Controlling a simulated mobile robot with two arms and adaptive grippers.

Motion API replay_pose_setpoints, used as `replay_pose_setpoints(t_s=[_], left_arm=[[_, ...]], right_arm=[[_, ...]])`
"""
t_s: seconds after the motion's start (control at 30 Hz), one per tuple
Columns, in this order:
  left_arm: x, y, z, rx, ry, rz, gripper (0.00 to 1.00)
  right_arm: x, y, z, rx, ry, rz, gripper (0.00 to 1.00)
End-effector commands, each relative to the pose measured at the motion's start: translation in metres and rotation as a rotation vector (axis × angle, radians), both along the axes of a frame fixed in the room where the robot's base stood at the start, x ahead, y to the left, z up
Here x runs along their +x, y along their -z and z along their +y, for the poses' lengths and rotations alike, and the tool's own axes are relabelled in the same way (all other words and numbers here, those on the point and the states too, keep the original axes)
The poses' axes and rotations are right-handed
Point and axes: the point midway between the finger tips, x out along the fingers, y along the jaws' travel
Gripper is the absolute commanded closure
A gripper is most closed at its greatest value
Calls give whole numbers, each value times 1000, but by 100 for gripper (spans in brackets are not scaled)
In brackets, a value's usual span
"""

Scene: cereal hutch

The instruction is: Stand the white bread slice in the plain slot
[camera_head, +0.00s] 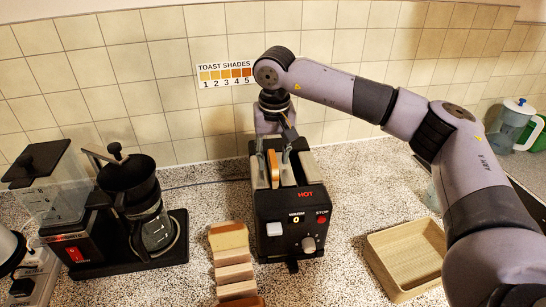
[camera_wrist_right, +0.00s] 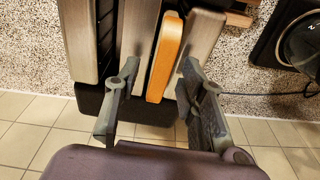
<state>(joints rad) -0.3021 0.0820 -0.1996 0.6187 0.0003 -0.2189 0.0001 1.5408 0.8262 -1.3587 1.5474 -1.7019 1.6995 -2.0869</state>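The toaster (camera_head: 268,208) stands upright on the counter with two long slots and a lit red HOT mark at its front right. A bread slice with a golden-tan edge (camera_head: 273,168) stands upright in its left slot. It also shows in the right wrist view (camera_wrist_right: 165,58), between two grey panels; its faces are hidden. The other slot (camera_wrist_right: 105,25) looks dark and empty. My right gripper (camera_head: 272,145) reaches over the toaster. In the wrist view its fingers (camera_wrist_right: 160,72) are spread either side of the slice, the right one closer. My left gripper is out of view.
Several slices (camera_head: 232,272) stand in a row before the toaster. A wooden tray (camera_head: 405,260) sits at right, its visible floor bare. A coffee maker (camera_head: 140,215) and grinder (camera_head: 60,190) stand at left. A toast shade chart (camera_head: 225,75) hangs on the tiled wall.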

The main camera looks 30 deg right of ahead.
Motion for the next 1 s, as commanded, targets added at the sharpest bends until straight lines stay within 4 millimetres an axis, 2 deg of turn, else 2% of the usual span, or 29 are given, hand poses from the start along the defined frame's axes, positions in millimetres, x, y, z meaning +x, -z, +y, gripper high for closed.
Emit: replay_pose_setpoints(t_s=[0.3,0.5,0.7,1.0], left_arm=[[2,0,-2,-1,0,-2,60],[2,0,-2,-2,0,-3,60],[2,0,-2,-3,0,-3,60],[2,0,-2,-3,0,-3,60]], right_arm=[[-7,-65,3,2,-1,-4,63],[-11,-97,4,1,0,-1,63],[-13,-110,5,0,-1,1,63],[-13,-111,5,0,0,1,63]])
